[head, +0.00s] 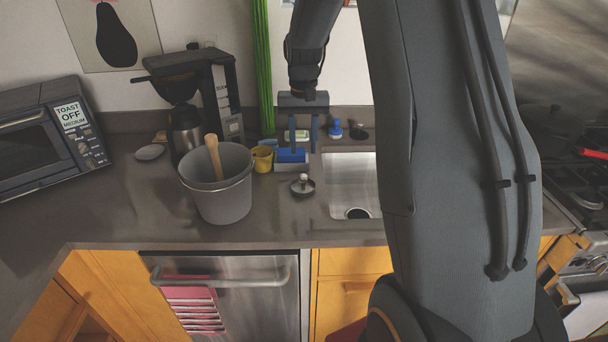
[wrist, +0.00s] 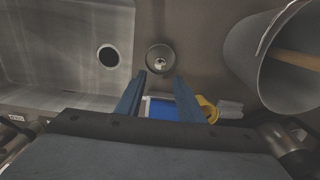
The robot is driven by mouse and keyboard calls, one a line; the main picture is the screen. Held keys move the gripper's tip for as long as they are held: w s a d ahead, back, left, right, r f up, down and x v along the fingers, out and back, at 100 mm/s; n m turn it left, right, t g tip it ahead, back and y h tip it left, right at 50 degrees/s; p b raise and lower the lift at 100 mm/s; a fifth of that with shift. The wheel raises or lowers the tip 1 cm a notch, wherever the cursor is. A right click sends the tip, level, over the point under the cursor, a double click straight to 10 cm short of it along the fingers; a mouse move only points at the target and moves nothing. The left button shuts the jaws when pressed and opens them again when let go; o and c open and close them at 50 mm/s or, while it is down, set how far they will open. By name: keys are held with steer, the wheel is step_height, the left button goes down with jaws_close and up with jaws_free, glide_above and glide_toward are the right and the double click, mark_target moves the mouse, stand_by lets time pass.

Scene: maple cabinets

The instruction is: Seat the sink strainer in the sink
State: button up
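The sink strainer (head: 302,186) is a small dark metal cup with a pale knob, sitting on the counter left of the sink. It also shows in the wrist view (wrist: 160,58), beyond my fingertips and apart from them. The sink (head: 349,181) is a steel basin with an open dark drain hole (head: 357,213); the drain also shows in the wrist view (wrist: 109,57). My arm hides the sink's right part in the head view. My gripper (head: 302,148) is open and empty, its fingers (wrist: 160,76) spread above the counter behind the strainer.
A grey bucket (head: 222,198) with a wooden handle in it stands left of the strainer. A yellow cup (head: 262,160) and a blue-and-white box (head: 291,160) are near my gripper. A coffee maker (head: 223,95) and toaster oven (head: 43,133) stand further left. A blue-topped item (head: 336,130) is behind the sink.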

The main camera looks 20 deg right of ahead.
mark_target(303, 176)
step_height(303, 176, down, 8)
steer(key=b, duration=0.4)
steer(key=shift+r+b, duration=0.15)
steer(key=shift+b, duration=0.25)
steer(key=shift+f, duration=1)
steer(key=shift+c, duration=0.4)
jaws_close()
step_height(303, 176, up, 7)
steer(key=p, duration=0.4)
steer(key=shift+r+p, duration=0.15)
steer(key=shift+p, duration=0.15)
steer(key=shift+s, duration=0.1)
